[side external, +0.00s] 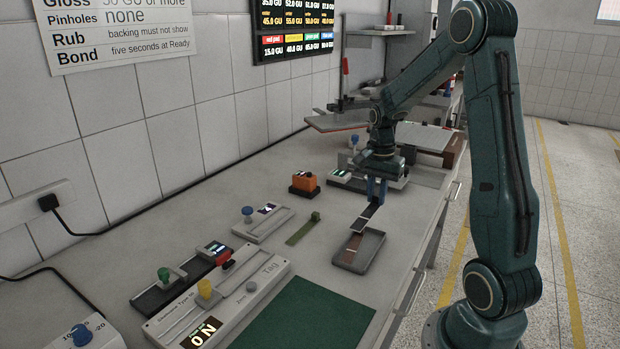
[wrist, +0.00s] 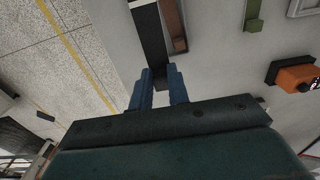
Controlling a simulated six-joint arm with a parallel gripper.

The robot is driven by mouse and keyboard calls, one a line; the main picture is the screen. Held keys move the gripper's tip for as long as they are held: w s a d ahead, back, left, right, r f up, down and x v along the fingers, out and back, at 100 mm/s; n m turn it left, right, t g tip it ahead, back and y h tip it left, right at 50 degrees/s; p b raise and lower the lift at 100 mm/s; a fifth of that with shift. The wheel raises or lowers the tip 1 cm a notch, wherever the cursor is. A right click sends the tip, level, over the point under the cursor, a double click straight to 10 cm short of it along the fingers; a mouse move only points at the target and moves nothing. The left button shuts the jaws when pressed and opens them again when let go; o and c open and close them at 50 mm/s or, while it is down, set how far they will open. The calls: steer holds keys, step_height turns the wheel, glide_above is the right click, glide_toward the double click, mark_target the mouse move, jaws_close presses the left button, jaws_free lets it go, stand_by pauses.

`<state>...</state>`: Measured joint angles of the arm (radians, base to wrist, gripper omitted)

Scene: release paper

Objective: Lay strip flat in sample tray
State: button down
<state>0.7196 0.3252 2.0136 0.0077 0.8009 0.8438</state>
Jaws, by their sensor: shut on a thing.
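My gripper (side external: 376,188) is shut on one end of a dark strip (side external: 366,217), which slants down toward the front, over the back end of the sample tray (side external: 377,255). The strip has a pale band near its far end. The tray is a shallow grey box with a brown strip (side external: 352,247) lying in it. I cannot tell whether the dark strip touches the tray.
A green strip (side external: 301,231) lies left of the tray, with an orange block-shaped device (side external: 304,184) behind it. A grey gauge with a yellow knob (side external: 205,289) and a dark green mat (side external: 306,318) are in front. The bench edge runs close on the right.

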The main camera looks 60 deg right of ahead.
mark_target(375, 205)
step_height(375, 205, down, 6)
steer(key=shift+f, duration=0.2)
steer(key=shift+f, duration=2.15)
steer(key=c, duration=1.3)
jaws_free()
steer(key=shift+c, duration=0.2)
steer(key=shift+r, duration=0.15)
steer(key=shift+r, duration=5.9)
